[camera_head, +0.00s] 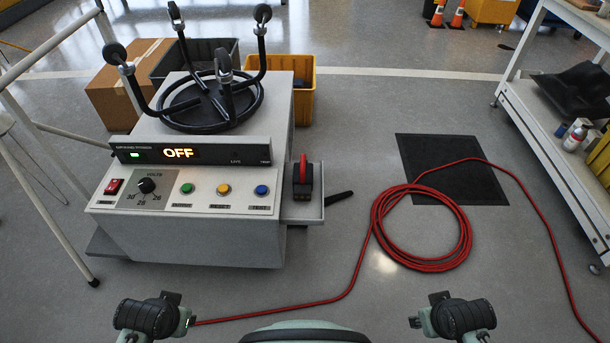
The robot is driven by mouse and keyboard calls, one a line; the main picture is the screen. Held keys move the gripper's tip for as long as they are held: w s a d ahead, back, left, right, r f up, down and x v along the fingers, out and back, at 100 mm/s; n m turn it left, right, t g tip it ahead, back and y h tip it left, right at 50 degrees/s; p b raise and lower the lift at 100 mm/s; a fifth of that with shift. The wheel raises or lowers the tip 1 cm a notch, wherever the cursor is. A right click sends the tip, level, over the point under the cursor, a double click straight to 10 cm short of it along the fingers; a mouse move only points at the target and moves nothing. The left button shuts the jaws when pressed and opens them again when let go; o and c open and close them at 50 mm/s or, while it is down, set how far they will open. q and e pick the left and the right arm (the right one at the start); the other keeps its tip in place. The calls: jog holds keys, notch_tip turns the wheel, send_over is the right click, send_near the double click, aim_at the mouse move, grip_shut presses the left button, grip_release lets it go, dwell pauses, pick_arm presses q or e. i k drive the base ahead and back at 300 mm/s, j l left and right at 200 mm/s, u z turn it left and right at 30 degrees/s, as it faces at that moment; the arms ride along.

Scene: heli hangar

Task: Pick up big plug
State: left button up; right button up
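A dark block with a red loop handle (303,178) sits in the small grey side tray (302,220) on the right of the power unit (200,225). It may be the big plug; its connector face is not visible. A red cable (345,292) runs down to my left gripper (178,312) at the bottom left. Its end there is hidden or too small to make out. My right gripper (430,312) is at the bottom right, apart from any object. Both grippers are far from the side tray, and their finger openings are unclear.
The red cable coil (440,262) lies on the floor beside a dark floor mat (480,187). A shelf cart (540,95) stands at right. A white tube frame (45,205) stands at left. Boxes and an orange bin (303,100) are behind the unit.

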aim_at(302, 181)
jog(key=l+u, duration=0.95)
jog(key=j+u, duration=0.15)
jog(key=u, duration=1.5)
jog(key=i+u, duration=0.1)
jog(key=u, duration=0.35)
jog(key=i+j+u, duration=0.1)
jog(key=u, duration=0.3)
jog(key=i+u, duration=0.2)
jog(key=u, duration=0.25)
jog(key=i+l+u, duration=0.1)
jog(key=u, duration=0.35)
jog(key=k+j, duration=0.1)
jog(key=k, duration=0.25)
jog(key=k+j+z, duration=0.15)
jog(key=k, duration=0.25)
jog(key=z, duration=2)
jog(key=i+l+z, duration=0.1)
jog(key=z, duration=0.65)
jog(key=i+l+z, duration=0.1)
jog(key=z, duration=0.25)
